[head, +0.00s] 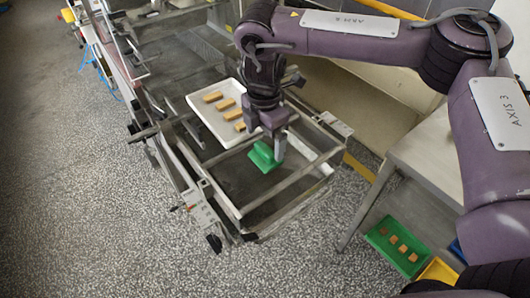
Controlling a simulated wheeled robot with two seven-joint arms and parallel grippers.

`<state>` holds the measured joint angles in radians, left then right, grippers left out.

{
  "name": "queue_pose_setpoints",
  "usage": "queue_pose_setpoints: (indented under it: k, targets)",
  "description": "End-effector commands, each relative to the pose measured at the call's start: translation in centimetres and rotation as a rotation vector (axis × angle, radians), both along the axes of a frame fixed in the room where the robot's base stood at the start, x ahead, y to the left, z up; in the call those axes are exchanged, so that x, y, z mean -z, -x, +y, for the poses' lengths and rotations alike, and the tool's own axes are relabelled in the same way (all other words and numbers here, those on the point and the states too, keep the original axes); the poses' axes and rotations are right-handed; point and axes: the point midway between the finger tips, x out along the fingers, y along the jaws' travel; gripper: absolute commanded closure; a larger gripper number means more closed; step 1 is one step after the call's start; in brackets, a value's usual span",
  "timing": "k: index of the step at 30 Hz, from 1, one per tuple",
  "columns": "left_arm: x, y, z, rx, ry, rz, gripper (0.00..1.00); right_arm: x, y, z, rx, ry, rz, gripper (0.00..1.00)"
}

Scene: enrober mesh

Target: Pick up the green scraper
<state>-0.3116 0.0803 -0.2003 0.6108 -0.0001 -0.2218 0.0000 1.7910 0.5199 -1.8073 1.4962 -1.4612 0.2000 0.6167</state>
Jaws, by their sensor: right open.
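The green scraper (262,158) is near the front end of the enrober's mesh (238,180), inside the metal frame. My right gripper (279,147) points down directly at the scraper. Its fingers overlap the scraper's right side in the head view, and its jaws are open. I cannot tell whether the fingers touch the scraper or stand around part of it. My left gripper does not show.
A white tray (207,118) with several brown bars lies behind the scraper. Metal rails (288,187) surround the mesh end. A table (425,150) stands at right, with a green tray (381,229) of brown pieces below. Speckled floor is clear at left.

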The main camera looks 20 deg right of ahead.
Motion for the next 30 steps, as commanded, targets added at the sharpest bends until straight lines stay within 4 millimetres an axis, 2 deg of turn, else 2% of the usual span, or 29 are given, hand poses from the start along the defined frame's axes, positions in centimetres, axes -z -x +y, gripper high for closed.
queue_pose_setpoints:
  k: [2, 5, 9, 12, 17, 20, 27, 30]
  targets:
    - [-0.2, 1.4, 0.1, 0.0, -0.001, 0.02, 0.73, 1.0, 0.1, -0.2, 0.003, -0.001, 0.005, 0.09]
    - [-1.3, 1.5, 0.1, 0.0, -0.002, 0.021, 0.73, 2.3, 0.2, -0.6, 0.002, 0.001, 0.004, 0.09]
    - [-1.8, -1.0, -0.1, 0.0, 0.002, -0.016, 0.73, 4.0, 0.1, -0.4, 0.001, 0.0, 0.001, 0.09]
    - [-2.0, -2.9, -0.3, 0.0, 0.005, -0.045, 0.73, 4.5, 0.0, -0.4, 0.001, 0.001, 0.0, 0.09]
    - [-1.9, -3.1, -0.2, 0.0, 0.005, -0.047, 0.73, 4.6, 0.0, -0.4, 0.0, 0.0, -0.001, 0.09]
    - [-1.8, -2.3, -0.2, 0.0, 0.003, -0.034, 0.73, 4.6, 0.0, -0.4, 0.0, 0.0, -0.001, 0.2]
    - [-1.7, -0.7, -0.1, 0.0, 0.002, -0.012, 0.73, 4.6, 0.0, -0.4, 0.0, 0.0, -0.001, 0.51]
    - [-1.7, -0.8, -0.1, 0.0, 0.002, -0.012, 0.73, 4.5, 0.0, -0.4, 0.0, -0.001, -0.002, 0.56]
